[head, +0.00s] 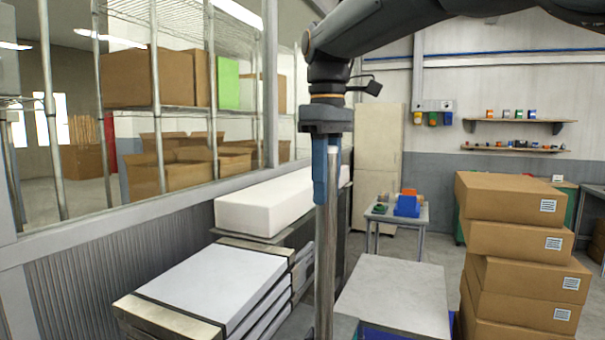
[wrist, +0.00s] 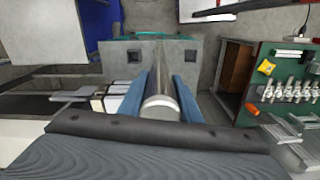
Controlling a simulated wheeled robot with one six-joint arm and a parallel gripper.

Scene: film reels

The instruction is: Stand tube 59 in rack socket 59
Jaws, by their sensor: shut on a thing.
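My gripper (head: 322,180) hangs from the arm in the middle of the head view, its blue fingers pointing down. It is shut on a long grey metal tube (head: 325,265), which stands close to upright and runs out of the bottom of the head view. In the wrist view the tube (wrist: 160,80) sits between the two blue fingers (wrist: 164,98), with its round near end facing the camera. No number on the tube is readable. A grey block (wrist: 125,58) with dark square openings lies beyond the tube in the wrist view. I cannot tell whether it is the rack; no socket number shows.
White-topped stacked panels (head: 215,285) and a long white block (head: 275,205) stand at left. A grey table (head: 395,295) is right of the tube. Stacked cardboard boxes (head: 515,250) stand further right. A green bench (wrist: 285,75) with several metal parts shows at right in the wrist view.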

